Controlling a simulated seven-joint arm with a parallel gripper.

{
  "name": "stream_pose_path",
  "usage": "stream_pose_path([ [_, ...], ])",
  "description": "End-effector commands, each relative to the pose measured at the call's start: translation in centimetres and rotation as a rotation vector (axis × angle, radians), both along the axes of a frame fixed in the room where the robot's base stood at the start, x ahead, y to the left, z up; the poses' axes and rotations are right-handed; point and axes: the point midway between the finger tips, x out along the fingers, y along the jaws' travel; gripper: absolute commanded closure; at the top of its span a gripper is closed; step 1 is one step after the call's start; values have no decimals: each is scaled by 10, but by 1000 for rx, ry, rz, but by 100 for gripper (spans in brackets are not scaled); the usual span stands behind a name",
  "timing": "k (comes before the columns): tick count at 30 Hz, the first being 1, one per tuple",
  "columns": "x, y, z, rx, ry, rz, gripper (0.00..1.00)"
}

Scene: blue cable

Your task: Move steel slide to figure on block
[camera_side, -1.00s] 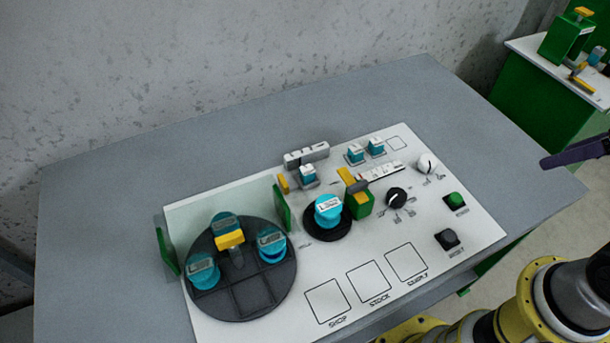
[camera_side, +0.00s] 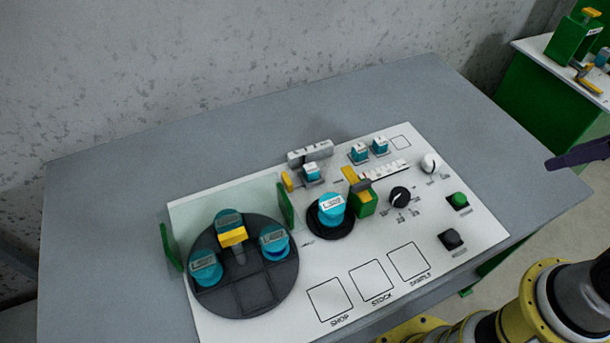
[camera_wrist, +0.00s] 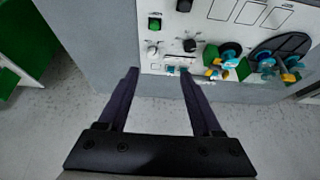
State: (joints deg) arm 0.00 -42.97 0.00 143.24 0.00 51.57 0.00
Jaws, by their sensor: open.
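A grey steel slide (camera_side: 361,185) sits at the left end of a white marked scale (camera_side: 388,171) on the panel. A green block (camera_side: 365,204) with a yellow strip stands beside it; it also shows in the wrist view (camera_wrist: 229,63). Any figure on a block is too small to read. My gripper (camera_wrist: 159,72) is open and empty, its two dark fingers apart in the wrist view.
A black turntable (camera_side: 245,285) carries several teal pieces. A teal cylinder (camera_side: 331,207) stands on a black disc. A black knob (camera_side: 399,197), a white knob (camera_side: 430,162), a green button (camera_side: 458,200) and a black button (camera_side: 451,239) lie right. Grey table is bare behind the panel.

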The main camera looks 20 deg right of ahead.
Motion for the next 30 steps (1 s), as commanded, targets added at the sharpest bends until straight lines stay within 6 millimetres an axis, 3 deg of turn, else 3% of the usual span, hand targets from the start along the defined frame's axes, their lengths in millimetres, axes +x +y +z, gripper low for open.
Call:
stream_pose_path([
  [1,0,0,0,-1,0,2,25],
  [3,0,0,0,-9,0,18,15],
  [8,2,3,4,-62,-9,139,15],
  [14,31,15,44,-144,-80,380,15],
  [23,121,54,88,-232,-115,793,15],
  [30,211,105,84,-256,-129,1114,15],
])
